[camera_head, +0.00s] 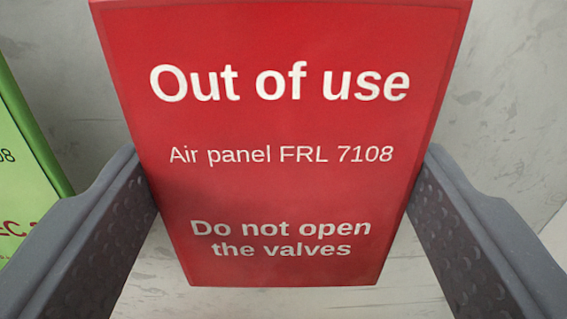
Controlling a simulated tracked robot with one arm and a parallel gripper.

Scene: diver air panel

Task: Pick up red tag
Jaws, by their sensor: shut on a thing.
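The red tag (280,190) fills the middle of the view. Its white print reads "Out of use", "Air panel FRL 7108" and "Do not open the valves". My gripper (283,185) has one dark grey finger at the tag's left edge and one at its right edge, and is shut on the tag. The tag's top edge runs out of the picture at the top, so how it is held up there is hidden.
A green tag or card (22,170) with dark and red print is partly in view at the left edge, beside the left finger. A pale grey, mottled surface (515,95) lies behind. It looks bare to the right of the red tag.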

